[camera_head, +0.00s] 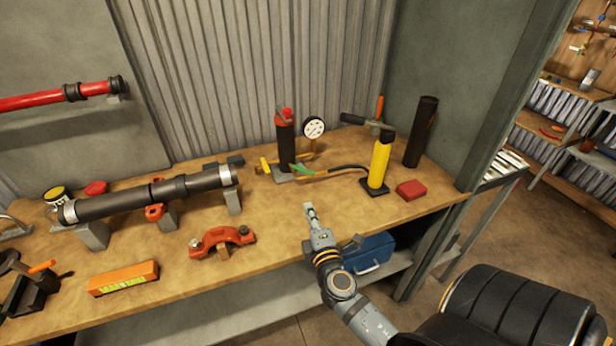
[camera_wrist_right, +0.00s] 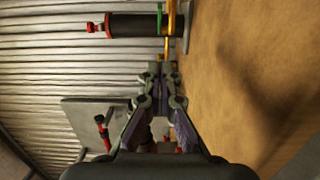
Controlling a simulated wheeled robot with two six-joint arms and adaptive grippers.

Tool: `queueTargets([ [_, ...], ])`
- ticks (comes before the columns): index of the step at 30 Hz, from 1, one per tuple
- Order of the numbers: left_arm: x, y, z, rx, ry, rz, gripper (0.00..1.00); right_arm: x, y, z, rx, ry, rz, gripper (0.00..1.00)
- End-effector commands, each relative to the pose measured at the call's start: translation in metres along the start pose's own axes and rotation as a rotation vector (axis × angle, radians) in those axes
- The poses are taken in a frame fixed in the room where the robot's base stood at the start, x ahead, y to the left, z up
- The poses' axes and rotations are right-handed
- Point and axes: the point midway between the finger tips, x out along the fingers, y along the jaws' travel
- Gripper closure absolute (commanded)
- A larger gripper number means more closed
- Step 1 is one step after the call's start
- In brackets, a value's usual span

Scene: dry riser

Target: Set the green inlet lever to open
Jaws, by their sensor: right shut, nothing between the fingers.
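The green lever (camera_head: 302,169) sits on a brass pipe (camera_head: 322,173) beside the foot of a black cylinder with a red cap (camera_head: 285,140), at the back of the workbench. In the right wrist view the green lever (camera_wrist_right: 159,20) shows near the top edge, beside the yellow-brass pipe (camera_wrist_right: 171,30). My right gripper (camera_head: 309,206) is shut and empty above the bench's front part, in front of the lever and apart from it. Its fingertips (camera_wrist_right: 160,72) point toward the pipe in the wrist view. My left gripper is not in view.
A yellow pump cylinder (camera_head: 380,160) stands right of the lever, with a black hose (camera_head: 350,167) leading to it. A white-faced gauge (camera_head: 314,128) rises behind. A red block (camera_head: 411,190) and an orange-red clamp (camera_head: 222,240) lie on the bench. The wood between gripper and lever is clear.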

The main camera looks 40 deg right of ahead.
Motion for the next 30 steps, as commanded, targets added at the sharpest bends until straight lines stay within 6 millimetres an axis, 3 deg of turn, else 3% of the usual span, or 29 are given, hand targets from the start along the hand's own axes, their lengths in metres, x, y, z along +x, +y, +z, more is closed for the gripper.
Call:
queueTargets([
  [13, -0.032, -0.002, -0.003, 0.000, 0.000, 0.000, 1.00, 0.093, 0.005, 0.000, -0.004, 0.000, 0.004, 1.00],
  [15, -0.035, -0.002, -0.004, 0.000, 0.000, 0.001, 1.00, 0.102, 0.004, 0.008, -0.008, 0.002, 0.002, 1.00],
  [21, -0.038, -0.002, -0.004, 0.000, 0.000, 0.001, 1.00, 0.118, 0.002, 0.024, -0.006, 0.003, 0.002, 1.00],
  [30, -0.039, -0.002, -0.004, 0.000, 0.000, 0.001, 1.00, 0.121, 0.001, 0.028, -0.004, 0.002, 0.001, 1.00],
])
